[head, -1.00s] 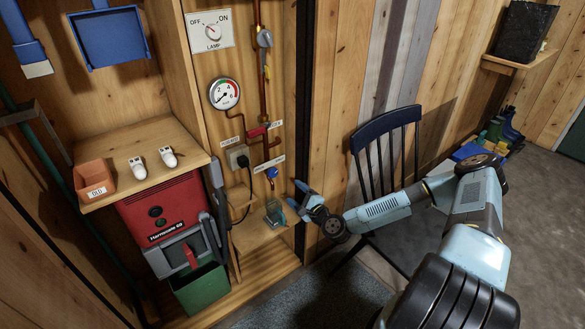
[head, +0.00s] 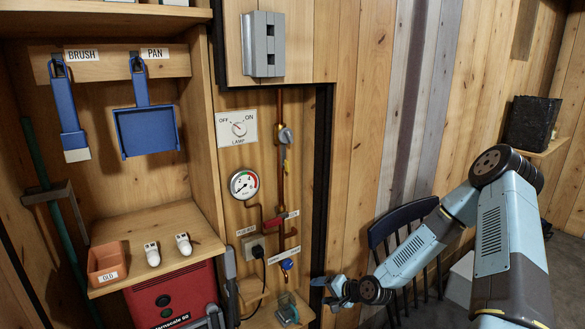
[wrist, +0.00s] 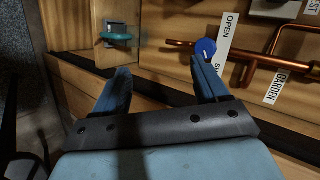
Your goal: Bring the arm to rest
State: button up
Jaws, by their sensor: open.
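My gripper (head: 325,290) is at the lower middle of the head view, to the right of the small pipe shelf and in front of the plank wall. In the wrist view my gripper (wrist: 160,66) has its two blue fingers well apart, with nothing between them. Beyond the fingers a blue valve knob (wrist: 205,48) shows near the right fingertip, by an OPEN label; whether they touch cannot be told. My arm (head: 410,250) reaches in from the lower right, its elbow raised.
A dark chair (head: 405,217) stands behind my arm. A small teal-rimmed glass (head: 288,309) is on the low shelf left of my gripper. Copper pipes, a gauge (head: 244,184) and a lamp switch (head: 237,128) are on the wall. A red machine (head: 172,295) is lower left.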

jog(key=s+d+r+n+g+h, duration=0.1)
jog(key=s+d+r+n+h, duration=0.2)
jog(key=r, duration=0.6)
jog(key=s+d+r+n+h, duration=0.1)
jog(key=s+d+r+h, duration=0.15)
jog(key=d+r, duration=0.55)
jog(key=s+d+r+n+g+h, duration=0.15)
jog(key=r+h, duration=0.25)
jog(key=r, duration=0.7)
jog(key=s+r, duration=0.9)
jog(key=s, duration=0.3)
jog(key=s+r, duration=0.9)
jog(key=s, duration=0.4)
jog(key=shift+d+r+n+t+y, duration=0.3)
jog(key=shift+n+t+y, duration=0.05)
jog(key=shift+n+t, duration=0.1)
